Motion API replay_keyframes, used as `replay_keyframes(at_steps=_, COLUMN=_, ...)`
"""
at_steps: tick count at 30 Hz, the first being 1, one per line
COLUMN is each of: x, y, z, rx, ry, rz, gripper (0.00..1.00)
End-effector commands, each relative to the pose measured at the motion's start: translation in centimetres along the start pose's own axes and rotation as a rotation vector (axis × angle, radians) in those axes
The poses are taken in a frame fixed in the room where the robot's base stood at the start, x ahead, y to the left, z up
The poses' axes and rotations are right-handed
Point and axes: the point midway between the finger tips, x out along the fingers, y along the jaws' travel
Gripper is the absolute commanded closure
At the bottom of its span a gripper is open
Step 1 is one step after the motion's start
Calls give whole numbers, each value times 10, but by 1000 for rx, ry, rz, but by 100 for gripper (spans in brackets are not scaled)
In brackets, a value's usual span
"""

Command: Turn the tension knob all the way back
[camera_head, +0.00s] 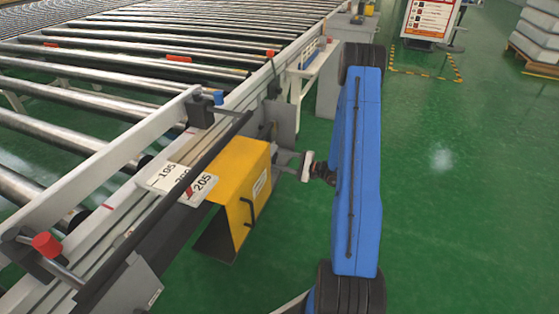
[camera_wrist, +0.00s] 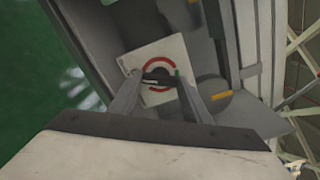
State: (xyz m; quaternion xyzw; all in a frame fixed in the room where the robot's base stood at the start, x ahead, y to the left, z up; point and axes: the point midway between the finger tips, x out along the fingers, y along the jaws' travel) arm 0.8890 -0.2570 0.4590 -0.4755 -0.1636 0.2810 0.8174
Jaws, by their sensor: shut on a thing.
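The tension knob (camera_wrist: 157,76) is a small dark bar in the wrist view. It sits at the middle of a white dial plate (camera_wrist: 138,58) with a red arc around it. The two grey fingers of my gripper (camera_wrist: 158,82) reach up from below and are shut on the knob, one on each side. In the head view my gripper is small, beside the grey bracket at the conveyor's edge. The knob cannot be made out there.
A roller conveyor (camera_head: 110,58) fills the left of the head view. A yellow box-shaped cover (camera_head: 241,180) with a black handle hangs on its side, near my arm. Number cards (camera_head: 201,189) lie on the rail. Green floor (camera_head: 450,210) is clear at right.

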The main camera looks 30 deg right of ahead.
Motion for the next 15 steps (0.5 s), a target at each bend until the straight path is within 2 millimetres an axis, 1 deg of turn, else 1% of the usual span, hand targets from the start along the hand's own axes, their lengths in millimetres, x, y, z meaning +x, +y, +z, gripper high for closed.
replay_keyframes(at_steps=13, x=-1, y=1, z=0, rx=-7, ry=1, rz=2, gripper=79)
replay_keyframes(at_steps=14, x=-1, y=1, z=0, rx=-7, ry=1, rz=2, gripper=52)
replay_keyframes(at_steps=15, x=-1, y=1, z=0, rx=-7, ry=1, rz=2, gripper=42)
